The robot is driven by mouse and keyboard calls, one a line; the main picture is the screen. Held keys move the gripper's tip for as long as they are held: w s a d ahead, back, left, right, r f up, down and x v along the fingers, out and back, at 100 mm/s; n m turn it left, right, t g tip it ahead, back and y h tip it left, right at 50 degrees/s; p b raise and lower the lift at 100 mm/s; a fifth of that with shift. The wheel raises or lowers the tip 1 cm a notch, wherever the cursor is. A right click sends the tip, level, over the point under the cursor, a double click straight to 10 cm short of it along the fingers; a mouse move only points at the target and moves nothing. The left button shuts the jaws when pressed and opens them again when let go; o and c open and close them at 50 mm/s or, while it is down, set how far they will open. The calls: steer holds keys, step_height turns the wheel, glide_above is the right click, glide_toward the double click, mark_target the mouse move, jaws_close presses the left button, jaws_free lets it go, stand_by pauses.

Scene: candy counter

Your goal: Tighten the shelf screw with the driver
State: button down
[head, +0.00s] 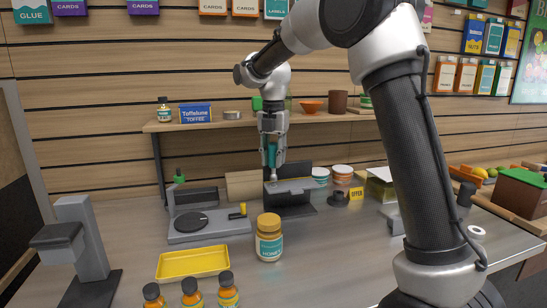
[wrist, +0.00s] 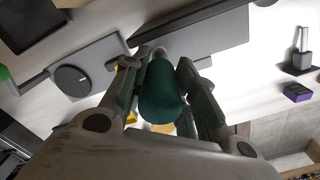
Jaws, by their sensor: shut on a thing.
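My gripper (head: 272,160) points down in front of the wooden shelf (head: 225,123) and is shut on the driver. The driver has a teal handle (head: 271,156) and is held roughly upright, its lower end just above or at a grey device on the counter; I cannot tell if they touch. In the wrist view the handle's rounded dark green end (wrist: 162,92) sits between the two fingers of my gripper (wrist: 165,68). I cannot make out the shelf screw in either view; the driver's tip is hidden in the wrist view.
The grey device (head: 290,186) with a dark upright panel stands below my gripper. A flat scale (head: 208,226) is to its left. A honey jar (head: 269,238) and a yellow tray (head: 192,263) stand in front. A toffee box (head: 195,113) and bowls sit on the shelf.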

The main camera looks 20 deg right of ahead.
mark_target(274, 143)
steer(key=shift+f, duration=0.65)
steer(key=shift+r, duration=0.1)
steer(key=shift+r, duration=0.45)
steer(key=shift+f, duration=0.4)
stand_by(1.0)
steer(key=shift+r, duration=0.4)
steer(key=shift+f, duration=0.45)
stand_by(0.7)
steer(key=shift+r, duration=2.95)
